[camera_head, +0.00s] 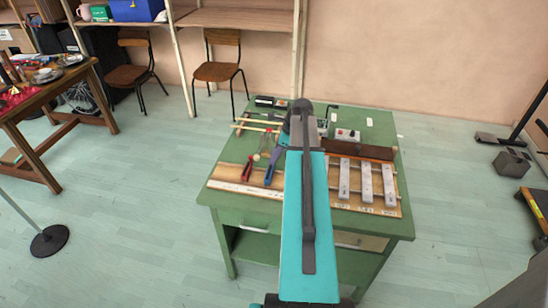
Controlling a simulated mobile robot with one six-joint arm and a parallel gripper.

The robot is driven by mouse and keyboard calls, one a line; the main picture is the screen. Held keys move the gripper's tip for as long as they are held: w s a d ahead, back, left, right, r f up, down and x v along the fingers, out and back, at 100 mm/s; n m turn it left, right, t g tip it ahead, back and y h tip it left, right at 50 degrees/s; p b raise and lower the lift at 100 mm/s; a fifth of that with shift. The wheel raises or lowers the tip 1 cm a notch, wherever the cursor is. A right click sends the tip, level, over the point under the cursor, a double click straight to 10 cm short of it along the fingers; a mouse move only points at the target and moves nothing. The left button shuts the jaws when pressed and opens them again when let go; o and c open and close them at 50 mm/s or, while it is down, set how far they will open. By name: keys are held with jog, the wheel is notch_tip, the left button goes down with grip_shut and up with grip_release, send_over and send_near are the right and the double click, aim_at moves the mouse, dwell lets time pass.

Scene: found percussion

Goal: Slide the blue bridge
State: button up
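My teal arm (308,230) reaches away over the green table (232,207) and ends in a dark rounded joint. Left of the arm, a small blue elongated piece (270,174) lies on or over the wooden board (226,183). I cannot tell whether it is the blue bridge or a tool handle. Several grey metal bars (366,182) lie side by side across rails on the right part of the board, with small labels at their near ends. The arm covers the board's middle.
A red-handled tool (249,171) lies left of the blue piece. Light wooden sticks (252,126) lie at the back left. Open floor surrounds the table.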

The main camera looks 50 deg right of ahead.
jog(key=b+v, duration=0.2)
jog(key=v, duration=1.1)
jog(key=shift+r, duration=0.3)
dwell(0.3)
